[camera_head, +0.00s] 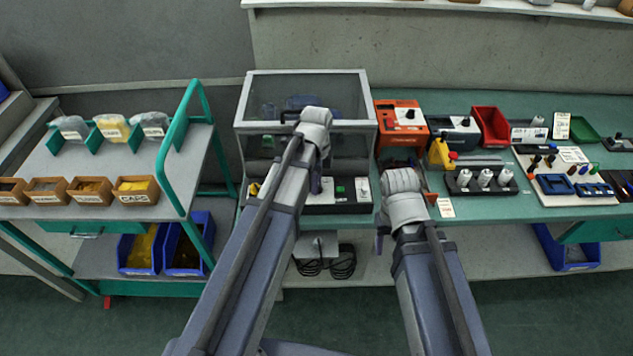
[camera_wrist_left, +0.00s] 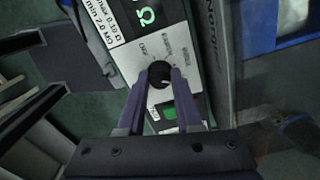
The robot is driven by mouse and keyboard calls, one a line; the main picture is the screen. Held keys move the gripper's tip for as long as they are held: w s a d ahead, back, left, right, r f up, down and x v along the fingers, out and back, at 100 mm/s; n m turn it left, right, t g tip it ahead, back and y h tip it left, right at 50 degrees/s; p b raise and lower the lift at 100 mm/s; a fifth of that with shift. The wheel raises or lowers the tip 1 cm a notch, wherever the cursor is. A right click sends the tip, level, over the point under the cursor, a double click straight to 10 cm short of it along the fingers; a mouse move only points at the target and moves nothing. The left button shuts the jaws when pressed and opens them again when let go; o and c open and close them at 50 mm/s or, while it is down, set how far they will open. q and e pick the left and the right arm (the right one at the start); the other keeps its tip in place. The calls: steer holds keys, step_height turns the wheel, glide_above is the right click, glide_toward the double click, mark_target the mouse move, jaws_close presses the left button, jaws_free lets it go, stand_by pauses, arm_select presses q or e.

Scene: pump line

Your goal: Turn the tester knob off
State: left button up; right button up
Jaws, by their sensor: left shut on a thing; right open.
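The tester panel (camera_wrist_left: 188,70) is a light panel with a black knob (camera_wrist_left: 159,72) in the left wrist view. Small markings surround the knob, too blurred to read surely. A green patch (camera_wrist_left: 169,113) lies just below the knob. My left gripper (camera_wrist_left: 160,84) is shut on the knob, one finger on each side. My right gripper (camera_head: 381,236) is open and empty in front of the bench edge.
An orange unit (camera_head: 400,118), a yellow item (camera_head: 440,154) and a black holder with white cylinders (camera_head: 480,192) stand to the right. A cart with labelled bins (camera_head: 136,190) is at the left.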

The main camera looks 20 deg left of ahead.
arm_select(q)
jaws_close()
steer(key=n, duration=1.7)
steer(key=shift+n, duration=0.4)
steer(key=n, duration=0.6)
stand_by(0.4)
